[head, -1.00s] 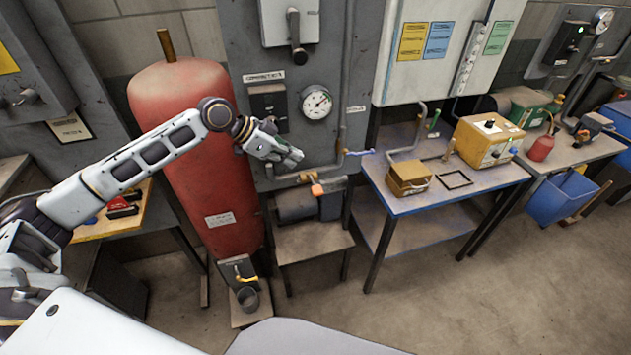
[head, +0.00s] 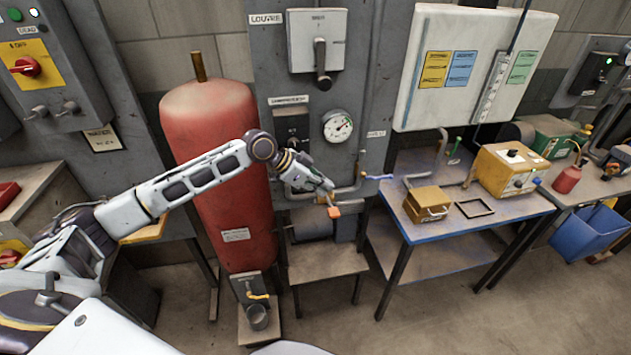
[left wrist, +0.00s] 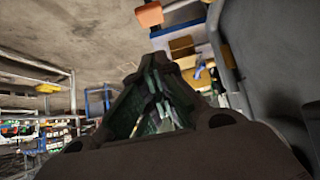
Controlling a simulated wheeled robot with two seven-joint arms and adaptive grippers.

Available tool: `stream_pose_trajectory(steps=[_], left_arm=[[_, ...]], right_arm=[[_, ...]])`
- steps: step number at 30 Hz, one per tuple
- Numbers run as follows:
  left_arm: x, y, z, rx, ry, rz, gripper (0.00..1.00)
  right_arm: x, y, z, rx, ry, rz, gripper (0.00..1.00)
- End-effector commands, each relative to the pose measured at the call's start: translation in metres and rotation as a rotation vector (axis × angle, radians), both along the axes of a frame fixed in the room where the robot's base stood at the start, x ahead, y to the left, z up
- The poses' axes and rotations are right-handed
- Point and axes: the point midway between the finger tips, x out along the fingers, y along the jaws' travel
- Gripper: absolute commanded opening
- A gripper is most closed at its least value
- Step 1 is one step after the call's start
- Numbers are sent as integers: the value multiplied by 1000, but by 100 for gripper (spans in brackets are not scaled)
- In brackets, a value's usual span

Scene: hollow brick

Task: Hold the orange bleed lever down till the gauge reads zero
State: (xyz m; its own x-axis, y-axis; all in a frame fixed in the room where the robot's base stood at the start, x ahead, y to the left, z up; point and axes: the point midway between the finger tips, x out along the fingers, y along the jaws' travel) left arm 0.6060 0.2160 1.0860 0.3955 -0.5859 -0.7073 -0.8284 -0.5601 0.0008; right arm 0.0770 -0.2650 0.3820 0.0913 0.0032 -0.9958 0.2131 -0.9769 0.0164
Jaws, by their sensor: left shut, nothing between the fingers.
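The orange bleed lever (head: 334,212) sticks out below the pipe under the grey panel. It also shows at the top of the left wrist view (left wrist: 149,14). My left gripper (head: 327,187) is shut and empty, pointing down and right, with its tips just above the lever in the head view. In the left wrist view, the lever end appears beyond and apart from the fingertips (left wrist: 152,72); I cannot tell their exact height difference. The round white gauge (head: 338,126) is on the panel, its needle pointing to the upper right, too small to read. My right gripper is out of view.
A red tank (head: 225,140) stands behind my left arm, with a yellow-handled drain (head: 258,296) and a cup (head: 257,317) at its foot. A blue-edged table (head: 450,232) with a brass-coloured box (head: 427,203) is right of the lever. The floor in front is clear.

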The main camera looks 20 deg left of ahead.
Motion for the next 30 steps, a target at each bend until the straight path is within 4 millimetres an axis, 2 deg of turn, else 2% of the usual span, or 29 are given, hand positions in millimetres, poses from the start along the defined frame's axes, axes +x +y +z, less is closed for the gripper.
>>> stream_pose_trajectory(steps=[14,21,30], left_arm=[[21,-32,-36,-1,-1,-1,0],[19,-30,-64,0,2,0,0],[20,-29,-75,0,0,0,0]], right_arm=[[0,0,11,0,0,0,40],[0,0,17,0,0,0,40],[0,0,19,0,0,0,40]])
